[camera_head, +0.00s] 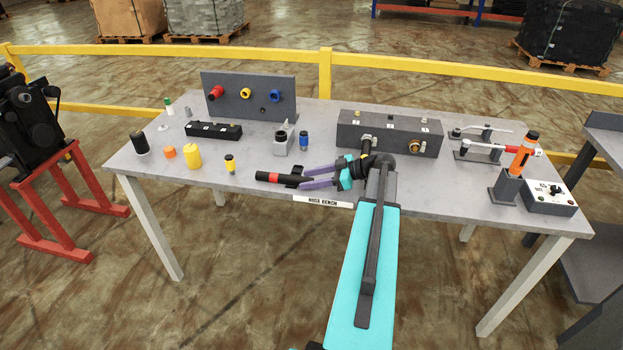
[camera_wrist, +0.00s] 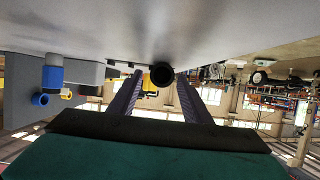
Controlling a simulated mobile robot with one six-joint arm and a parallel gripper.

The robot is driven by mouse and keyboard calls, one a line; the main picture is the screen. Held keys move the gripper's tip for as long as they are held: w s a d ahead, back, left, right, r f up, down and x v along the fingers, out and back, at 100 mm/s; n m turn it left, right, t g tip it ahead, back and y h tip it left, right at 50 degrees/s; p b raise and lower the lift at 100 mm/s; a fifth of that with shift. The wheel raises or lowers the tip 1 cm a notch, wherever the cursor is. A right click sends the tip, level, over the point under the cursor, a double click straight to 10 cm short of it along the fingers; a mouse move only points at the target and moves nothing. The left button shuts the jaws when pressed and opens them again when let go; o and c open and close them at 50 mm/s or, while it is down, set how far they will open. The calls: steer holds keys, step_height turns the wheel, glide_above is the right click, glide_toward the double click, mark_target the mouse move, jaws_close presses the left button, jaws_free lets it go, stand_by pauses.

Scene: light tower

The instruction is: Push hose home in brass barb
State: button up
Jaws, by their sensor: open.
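A short black hose (camera_head: 270,177) with a red band lies level over the front edge of the bench in the head view. My gripper (camera_head: 303,178) has its purple fingers apart around the hose's right part, and I cannot tell if they touch it. In the wrist view the hose's round open end (camera_wrist: 162,76) faces me between the fingers. A brass barb (camera_head: 415,148) sticks out of the front of a dark block (camera_head: 390,128) at the right rear.
The grey bench (camera_head: 470,195) holds a dark panel (camera_head: 248,112) with red, yellow and blue ports. An orange-and-black tool (camera_head: 523,153) and a switch box (camera_head: 549,197) stand at the right. Several small caps, including a yellow one (camera_head: 193,156), stand at the left.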

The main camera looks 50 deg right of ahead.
steer(key=shift+p, duration=0.6)
steer(key=shift+s+d+f+b, duration=0.15)
steer(key=shift+s+d+b, duration=0.05)
steer(key=shift+b, duration=0.1)
steer(key=b+v, duration=0.1)
steer(key=v, duration=0.3)
steer(key=b+v, duration=0.1)
steer(key=v, duration=0.4)
steer(key=b+v, duration=0.2)
steer(key=v, duration=0.2)
steer(key=shift+d+r, duration=0.1)
steer(key=shift+r, duration=0.25)
steer(key=shift+s+f, duration=0.1)
steer(key=shift+s, duration=0.05)
